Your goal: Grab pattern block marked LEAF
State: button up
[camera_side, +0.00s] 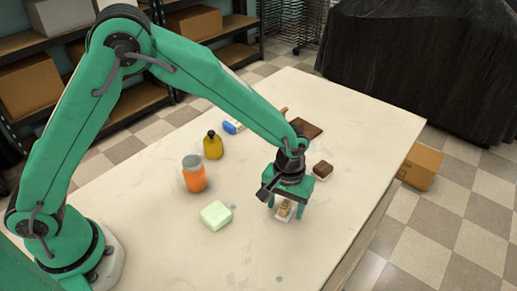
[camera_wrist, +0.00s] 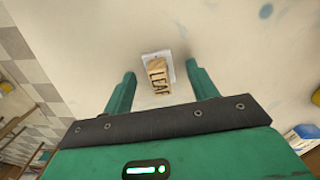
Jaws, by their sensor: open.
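The pattern block marked LEAF (camera_wrist: 158,77) is a small light wooden block with dark letters, resting on a small white base in the wrist view. In the side view the block (camera_side: 284,209) sits on the table below my gripper (camera_side: 287,213). In the wrist view my gripper (camera_wrist: 160,84) is open, with one green finger on each side of the block. I see gaps between the block and both fingers. The fingers partly hide the block's surroundings in the side view.
On the pale table (camera_side: 280,255) are a green soap bar (camera_side: 215,215), an orange jar (camera_side: 194,174), a yellow bottle (camera_side: 213,146), a brown block (camera_side: 322,170), a dark brown board (camera_side: 307,128) and a blue-and-white item (camera_side: 233,127). The table's front area is clear.

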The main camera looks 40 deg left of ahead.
aim_at(286, 204)
dwell(0.4)
jog(key=c, duration=1.1)
jog(key=shift+o, duration=0.2)
jog(key=shift+r, duration=0.1)
jog(key=shift+r, duration=0.4)
notch_tip(286, 204, up, 3)
jog(key=shift+r, duration=0.1)
jog(key=s+d+r, duration=0.5)
jog(key=s+r, duration=0.1)
jog(key=s, duration=0.4)
jog(key=shift+s+d+r, duration=0.15)
jog(key=shift+d+r, duration=0.15)
jog(key=shift+r, duration=0.1)
